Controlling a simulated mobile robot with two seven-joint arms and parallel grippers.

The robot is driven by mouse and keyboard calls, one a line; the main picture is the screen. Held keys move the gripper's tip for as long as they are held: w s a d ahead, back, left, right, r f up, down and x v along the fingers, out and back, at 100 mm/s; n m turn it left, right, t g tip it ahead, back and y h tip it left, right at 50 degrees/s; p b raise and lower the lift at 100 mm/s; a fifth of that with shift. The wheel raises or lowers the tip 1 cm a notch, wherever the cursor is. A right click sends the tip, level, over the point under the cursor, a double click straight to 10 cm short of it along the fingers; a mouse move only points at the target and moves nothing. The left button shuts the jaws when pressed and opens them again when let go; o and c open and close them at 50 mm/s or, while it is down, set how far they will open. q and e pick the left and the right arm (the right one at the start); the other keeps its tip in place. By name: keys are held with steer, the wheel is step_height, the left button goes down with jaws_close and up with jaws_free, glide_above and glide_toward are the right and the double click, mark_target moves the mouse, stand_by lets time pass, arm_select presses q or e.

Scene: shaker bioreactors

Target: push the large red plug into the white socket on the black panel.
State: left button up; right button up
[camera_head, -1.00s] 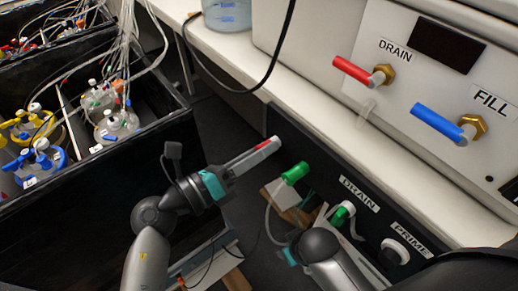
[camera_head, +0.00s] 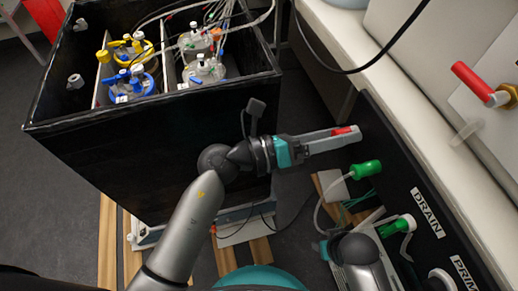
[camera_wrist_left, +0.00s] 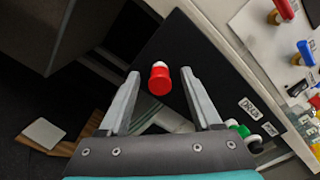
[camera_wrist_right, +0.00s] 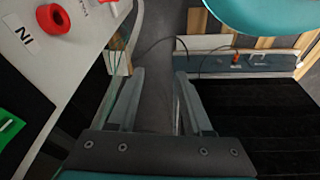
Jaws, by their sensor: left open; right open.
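The large red plug (camera_wrist_left: 159,82) is on the black panel (camera_wrist_left: 205,70) in the left wrist view, with a white part at its far end; how deep it sits in the white socket cannot be told. My left gripper (camera_wrist_left: 160,73) is open, one finger on each side of the plug, with gaps showing. In the head view my left gripper (camera_head: 352,132) reaches the panel's upper left part, and a bit of the red plug (camera_head: 343,131) shows at its fingertips. My right gripper (camera_wrist_right: 160,72) is open and empty in the right wrist view.
A green plug (camera_head: 366,170) with a hose is just below my left gripper. Another green plug (camera_head: 397,228) is by the DRAIN label (camera_head: 428,212), near my right arm. A black crate (camera_head: 150,165) with bottles stands at left. A red-handled valve (camera_head: 480,84) is at upper right.

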arm_select(q)
steer(key=p+v, duration=0.2)
steer(key=v, duration=1.3)
arm_select(e)
step_height(320, 180, down, 5)
steer(key=s, duration=0.2)
steer(key=shift+s+d+f+g, duration=0.2)
steer(key=shift+s+d+g, duration=0.1)
steer(key=shift+d, duration=0.15)
arm_select(q)
steer(key=shift+s+a, duration=0.1)
arm_select(e)
steer(key=shift+s, duration=0.1)
